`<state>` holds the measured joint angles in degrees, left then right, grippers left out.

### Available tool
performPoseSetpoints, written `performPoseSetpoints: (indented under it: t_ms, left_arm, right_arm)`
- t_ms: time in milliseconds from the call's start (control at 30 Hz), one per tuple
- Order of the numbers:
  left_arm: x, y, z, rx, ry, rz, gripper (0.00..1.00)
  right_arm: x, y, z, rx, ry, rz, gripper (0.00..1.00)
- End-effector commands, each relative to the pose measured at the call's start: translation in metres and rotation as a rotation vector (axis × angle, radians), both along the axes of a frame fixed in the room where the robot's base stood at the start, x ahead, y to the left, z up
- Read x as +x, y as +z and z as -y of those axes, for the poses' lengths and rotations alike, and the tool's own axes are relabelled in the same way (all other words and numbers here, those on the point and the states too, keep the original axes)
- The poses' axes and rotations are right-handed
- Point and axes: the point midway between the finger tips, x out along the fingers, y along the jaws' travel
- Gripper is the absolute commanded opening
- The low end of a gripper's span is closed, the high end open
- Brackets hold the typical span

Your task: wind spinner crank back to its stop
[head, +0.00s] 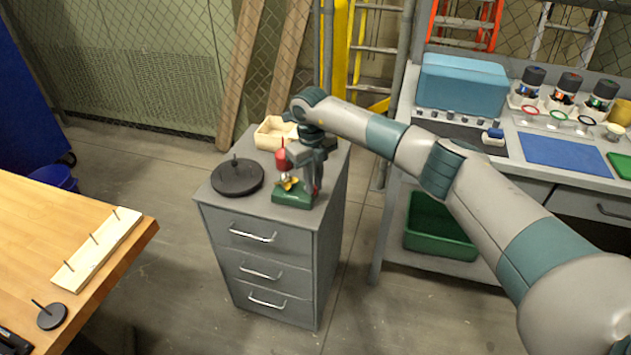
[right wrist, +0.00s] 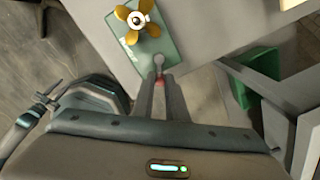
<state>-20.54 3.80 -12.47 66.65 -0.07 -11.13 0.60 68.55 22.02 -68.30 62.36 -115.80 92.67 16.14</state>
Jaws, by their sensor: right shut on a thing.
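My right gripper (head: 315,187) reaches down at the right side of the base. The rest of the crank is hidden. My left gripper is not in view.
A black round stand (head: 237,178) and a cream tray (head: 271,133) share the cabinet (head: 262,218) top. A wooden table (head: 60,230) with a pegged board (head: 97,250) is at left. A workbench (head: 517,140) stands at right, with a green bin (head: 437,238) below.

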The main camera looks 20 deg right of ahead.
Motion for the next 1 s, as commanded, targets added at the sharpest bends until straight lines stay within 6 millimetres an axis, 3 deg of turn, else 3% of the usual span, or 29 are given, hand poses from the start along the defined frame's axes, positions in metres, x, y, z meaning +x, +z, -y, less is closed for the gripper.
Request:
performPoseSetpoints:
  t_ms: [1000]
  left_arm:
    - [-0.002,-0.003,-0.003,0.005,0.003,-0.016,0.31]
  right_arm:
    - [0.001,0.002,-0.026,0.001,-0.937,0.003,0.0]
